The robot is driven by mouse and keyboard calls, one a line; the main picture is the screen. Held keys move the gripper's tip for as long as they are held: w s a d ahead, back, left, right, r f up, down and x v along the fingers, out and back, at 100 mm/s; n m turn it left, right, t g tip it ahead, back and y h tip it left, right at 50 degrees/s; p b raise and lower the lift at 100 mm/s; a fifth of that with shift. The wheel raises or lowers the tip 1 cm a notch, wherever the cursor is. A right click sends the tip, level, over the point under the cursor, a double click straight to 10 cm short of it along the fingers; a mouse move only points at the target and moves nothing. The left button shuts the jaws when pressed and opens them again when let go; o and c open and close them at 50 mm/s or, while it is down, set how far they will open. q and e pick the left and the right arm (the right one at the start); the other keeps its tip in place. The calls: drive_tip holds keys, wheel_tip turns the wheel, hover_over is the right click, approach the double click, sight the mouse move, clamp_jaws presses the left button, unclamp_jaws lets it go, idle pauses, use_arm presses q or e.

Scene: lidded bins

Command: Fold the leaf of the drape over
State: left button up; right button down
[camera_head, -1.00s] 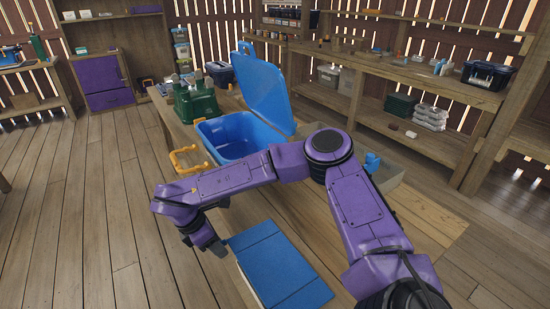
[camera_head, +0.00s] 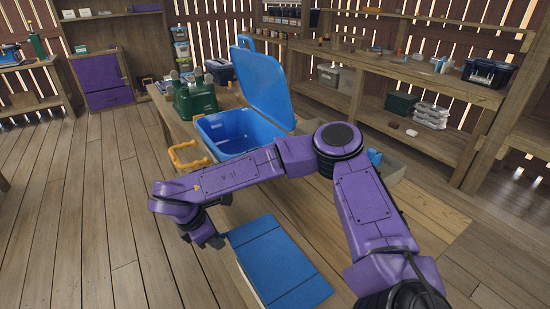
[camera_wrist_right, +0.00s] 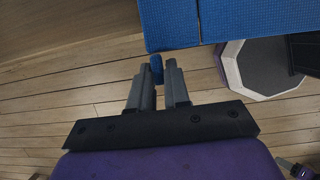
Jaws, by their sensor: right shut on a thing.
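The drape (camera_head: 285,272) is a blue cloth lying flat near the front of the wooden bench, with crease lines across it. My right gripper (camera_head: 218,242) is at the drape's far left corner. In the right wrist view, the right gripper (camera_wrist_right: 158,84) is shut on a small blue tab (camera_wrist_right: 156,66) at the edge of the drape (camera_wrist_right: 172,25). A seam divides the cloth there. The leaf by the tab looks about flat. My left gripper is not in view.
Shelves line the walls. Open floor lies left of the bench.

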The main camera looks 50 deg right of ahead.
idle(0.3)
drive_tip(key=shift+s+t+b, duration=0.1)
drive_tip(key=shift+t+b, duration=0.4)
drive_tip(key=shift+b, duration=0.55)
drive_tip(key=shift+r+t, duration=0.2)
drive_tip(key=shift+t, duration=0.2)
drive_tip(key=shift+s+r+h, duration=0.1)
drive_tip(key=shift+r+h, duration=0.1)
drive_tip(key=shift+h, duration=0.1)
